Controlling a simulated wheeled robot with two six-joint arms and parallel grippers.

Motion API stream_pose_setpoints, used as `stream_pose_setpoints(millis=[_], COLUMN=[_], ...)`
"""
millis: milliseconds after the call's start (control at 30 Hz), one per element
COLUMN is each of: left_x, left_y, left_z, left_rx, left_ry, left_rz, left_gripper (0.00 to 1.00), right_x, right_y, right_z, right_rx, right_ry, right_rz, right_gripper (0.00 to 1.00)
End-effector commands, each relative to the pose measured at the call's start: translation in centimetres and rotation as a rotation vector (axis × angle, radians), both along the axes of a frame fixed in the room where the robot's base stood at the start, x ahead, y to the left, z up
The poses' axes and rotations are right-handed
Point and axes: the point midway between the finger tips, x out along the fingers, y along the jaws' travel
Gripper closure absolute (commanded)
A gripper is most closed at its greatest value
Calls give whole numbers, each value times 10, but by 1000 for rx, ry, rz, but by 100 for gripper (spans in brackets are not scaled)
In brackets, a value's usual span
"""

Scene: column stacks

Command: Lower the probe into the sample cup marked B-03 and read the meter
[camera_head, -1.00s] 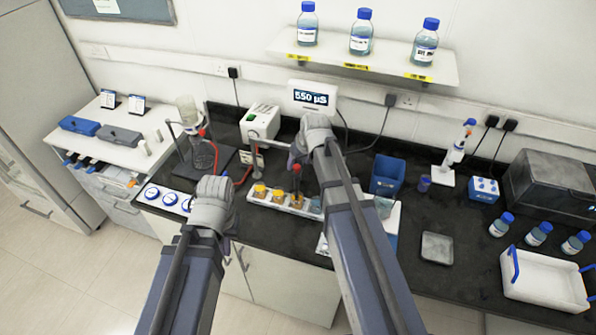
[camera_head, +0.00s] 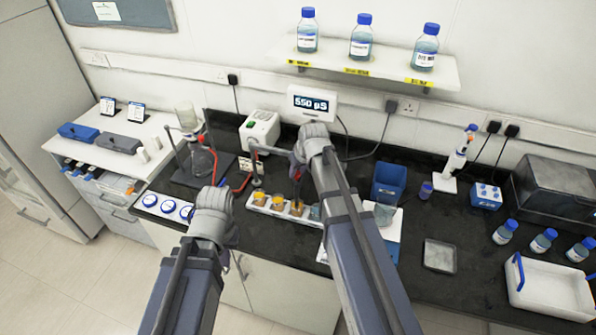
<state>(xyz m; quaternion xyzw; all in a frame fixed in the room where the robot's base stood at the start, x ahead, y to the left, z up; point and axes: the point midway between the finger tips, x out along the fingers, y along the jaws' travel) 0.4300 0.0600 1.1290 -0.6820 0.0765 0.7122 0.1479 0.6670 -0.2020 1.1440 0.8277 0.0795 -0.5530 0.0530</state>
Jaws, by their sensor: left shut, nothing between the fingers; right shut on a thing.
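The meter (camera_head: 315,103) on the back wall reads "550 µS". A white rack (camera_head: 252,206) holds a row of sample cups with amber contents. Their markings are too small to read, so I cannot tell which is B-03. My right gripper (camera_head: 297,162) is shut on the dark, red-topped probe (camera_head: 297,186), which hangs upright over an amber cup (camera_head: 296,208) in the rack. I cannot tell whether its tip is in the liquid. My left gripper (camera_head: 228,238) is shut and empty in front of the rack's left end, its fingers mostly hidden by my wrist.
Round blue-ringed dishes (camera_head: 167,206) lie to the left. The dark bench is clear around the grey tray (camera_head: 439,256).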

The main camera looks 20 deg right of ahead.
Motion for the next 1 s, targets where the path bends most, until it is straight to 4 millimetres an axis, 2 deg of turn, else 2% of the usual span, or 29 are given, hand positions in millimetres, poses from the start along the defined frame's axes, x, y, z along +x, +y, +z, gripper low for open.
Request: stream_pose_setpoints(millis=[100, 1000], left_x=[0, 0], left_y=[0, 0], left_z=[0, 0], left_rx=[0, 0], left_ry=[0, 0], left_rz=[0, 0], left_gripper=[100, 100], right_x=[0, 0], right_y=[0, 0], right_z=[0, 0], right_rx=[0, 0], right_ry=[0, 1], right_rz=[0, 0], right_gripper=[100, 100])
